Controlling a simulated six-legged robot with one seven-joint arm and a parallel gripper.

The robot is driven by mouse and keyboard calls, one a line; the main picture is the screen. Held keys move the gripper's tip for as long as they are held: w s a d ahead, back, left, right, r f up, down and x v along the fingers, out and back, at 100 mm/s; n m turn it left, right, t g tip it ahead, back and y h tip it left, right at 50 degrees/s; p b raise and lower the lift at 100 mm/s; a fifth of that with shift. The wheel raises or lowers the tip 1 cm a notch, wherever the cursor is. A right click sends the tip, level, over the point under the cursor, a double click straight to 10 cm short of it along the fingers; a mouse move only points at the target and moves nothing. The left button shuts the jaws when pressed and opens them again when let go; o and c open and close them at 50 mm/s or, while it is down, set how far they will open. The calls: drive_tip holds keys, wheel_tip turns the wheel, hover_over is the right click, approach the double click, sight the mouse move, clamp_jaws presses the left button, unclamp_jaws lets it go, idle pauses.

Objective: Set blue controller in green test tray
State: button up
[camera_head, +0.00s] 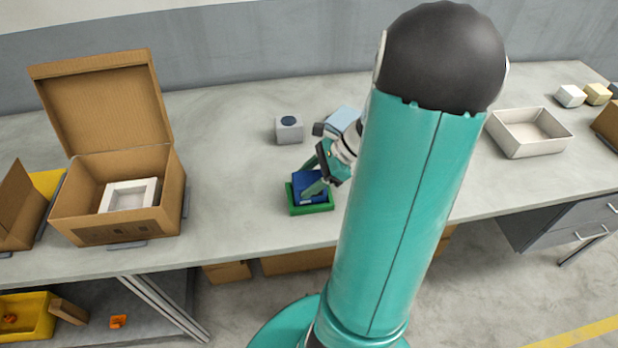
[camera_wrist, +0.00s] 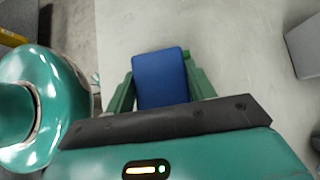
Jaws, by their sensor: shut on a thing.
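The blue controller (camera_head: 306,187) is a small blue block at the green test tray (camera_head: 318,209), near the middle of the bench. In the wrist view the blue controller (camera_wrist: 160,78) sits between the two green fingers of my gripper (camera_wrist: 161,92). My gripper (camera_head: 313,178) is shut on the controller from above. The tray's front rim and part of its sides show around the controller in the head view. Whether the controller touches the tray floor is hidden.
A grey box with a dark round top (camera_head: 289,129) and a light blue block (camera_head: 343,119) stand behind the tray. An open cardboard box (camera_head: 160,205) is at left, with a white tray inside. A white bin (camera_head: 546,149) is at right.

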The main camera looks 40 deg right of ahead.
drive_tip(key=shift+f, duration=0.1)
drive_tip(key=o, duration=1.3)
drive_tip(key=shift+c, duration=0.2)
drive_tip(key=v, duration=1.2)
drive_tip(key=a+r+n+h, duration=0.3)
drive_tip(key=a+r+n, duration=0.1)
drive_tip(key=a+n, duration=0.8)
drive_tip(key=a+r+n+h, duration=0.4)
drive_tip(key=a+n, duration=0.8)
drive_tip(key=a, duration=0.6)
drive_tip(key=shift+r+n+t, duration=0.3)
drive_tip(key=shift+r+n, duration=0.1)
drive_tip(key=shift+r, duration=0.35)
